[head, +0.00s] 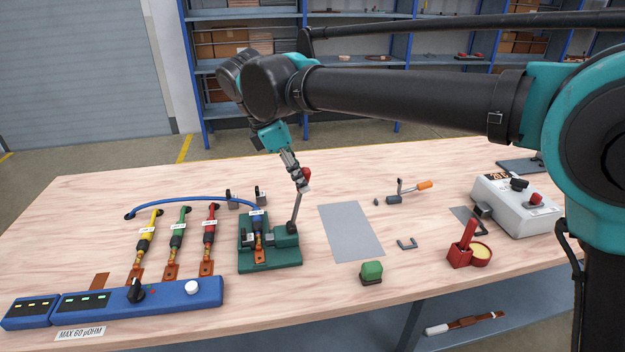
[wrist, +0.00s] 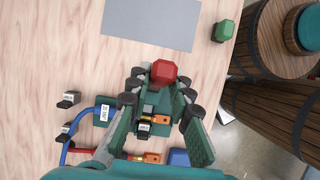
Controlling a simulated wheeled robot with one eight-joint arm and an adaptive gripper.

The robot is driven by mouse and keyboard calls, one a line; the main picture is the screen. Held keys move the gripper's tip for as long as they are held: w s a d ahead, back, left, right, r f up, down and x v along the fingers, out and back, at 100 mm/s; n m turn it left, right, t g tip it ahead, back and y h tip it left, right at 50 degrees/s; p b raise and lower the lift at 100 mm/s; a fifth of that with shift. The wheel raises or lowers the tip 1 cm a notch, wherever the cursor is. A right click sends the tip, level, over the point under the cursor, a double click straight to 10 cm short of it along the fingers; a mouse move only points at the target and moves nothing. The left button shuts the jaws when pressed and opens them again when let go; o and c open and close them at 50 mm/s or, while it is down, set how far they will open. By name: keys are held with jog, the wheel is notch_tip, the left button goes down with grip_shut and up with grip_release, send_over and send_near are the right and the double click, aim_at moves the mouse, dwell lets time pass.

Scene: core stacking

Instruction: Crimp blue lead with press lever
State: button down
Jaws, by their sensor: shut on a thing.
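The green press (head: 270,256) stands on the table, with its grey lever (head: 296,212) upright and topped by a red knob (head: 306,173). My gripper (head: 302,182) is shut on the lever at its red knob. In the wrist view the knob (wrist: 164,72) sits between the fingertips of my gripper (wrist: 163,76). The blue lead (head: 190,199) arcs from the table's left side to the press. Its labelled end (head: 257,224) lies in the press, with a copper lug (head: 259,257) at the front. My fingers partly hide the press in the wrist view.
Yellow (head: 147,240), green (head: 177,238) and red (head: 209,236) leads lie left of the press, above a blue meter box (head: 180,294). A grey mat (head: 350,232) and a green block (head: 371,272) lie to the right. A grey control box (head: 515,205) stands further right.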

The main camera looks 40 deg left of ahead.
jog(key=shift+s+a+r+t+h, duration=0.1)
jog(key=shift+s+a+t+h, duration=0.3)
jog(key=shift+s+a+t, duration=0.15)
jog(key=shift+s, duration=0.1)
jog(key=c, duration=1.4)
grip_release()
jog(key=shift+o, duration=0.2)
jog(key=v, duration=1.2)
